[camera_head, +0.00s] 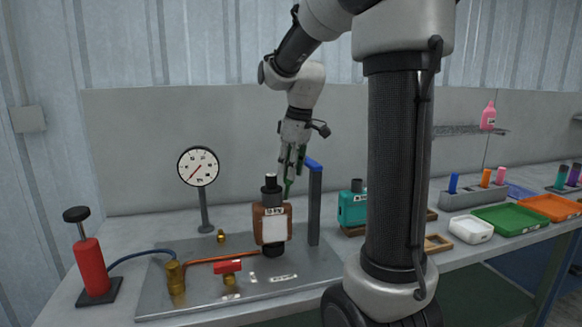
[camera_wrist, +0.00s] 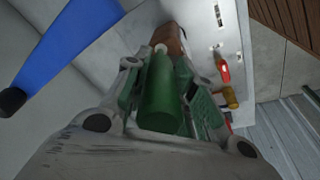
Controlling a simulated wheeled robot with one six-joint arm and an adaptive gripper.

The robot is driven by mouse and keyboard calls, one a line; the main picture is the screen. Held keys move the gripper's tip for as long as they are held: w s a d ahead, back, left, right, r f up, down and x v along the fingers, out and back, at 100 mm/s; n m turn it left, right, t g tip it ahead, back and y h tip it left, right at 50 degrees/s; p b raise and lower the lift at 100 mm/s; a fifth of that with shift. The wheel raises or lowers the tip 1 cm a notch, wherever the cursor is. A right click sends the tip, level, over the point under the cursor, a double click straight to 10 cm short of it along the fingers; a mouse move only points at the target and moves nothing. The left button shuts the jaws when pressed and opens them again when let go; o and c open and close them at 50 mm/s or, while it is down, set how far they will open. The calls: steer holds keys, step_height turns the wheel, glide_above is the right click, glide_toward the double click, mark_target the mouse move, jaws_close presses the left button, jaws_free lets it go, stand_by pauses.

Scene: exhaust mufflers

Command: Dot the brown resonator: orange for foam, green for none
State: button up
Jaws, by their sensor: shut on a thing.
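The brown resonator (camera_head: 260,224) stands upright on the metal test plate (camera_head: 205,260), with black ends and a white label on its front. It also shows in part in the wrist view (camera_wrist: 170,38), beyond the marker tip. My gripper (camera_head: 288,180) is above the resonator, shut on a green marker (camera_wrist: 160,98). The marker's pale tip (camera_wrist: 160,48) points down toward the resonator; I cannot tell whether it touches. An orange marker (camera_head: 486,177) stands in the grey rack (camera_head: 461,200) at the right. No dot can be made out on the resonator.
A grey post (camera_head: 315,208) with a blue arm stands close right of my gripper. The plate carries a red-handled valve (camera_head: 228,267) and copper pipe. A gauge (camera_head: 198,166) and red pump (camera_head: 90,268) stand left. A teal unit (camera_head: 352,208), green tray (camera_head: 510,219) and orange tray (camera_head: 552,207) are right.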

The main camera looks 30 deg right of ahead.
steer(key=shift+f, duration=0.4)
stand_by(1.0)
steer(key=shift+w+v, duration=0.2)
steer(key=shift+v, duration=0.85)
steer(key=shift+w+v, duration=0.25)
steer(key=shift+v, duration=0.8)
steer(key=shift+w+v, duration=0.2)
steer(key=shift+v, duration=0.85)
steer(key=shift+a+r, duration=0.15)
steer(key=shift+r, duration=0.3)
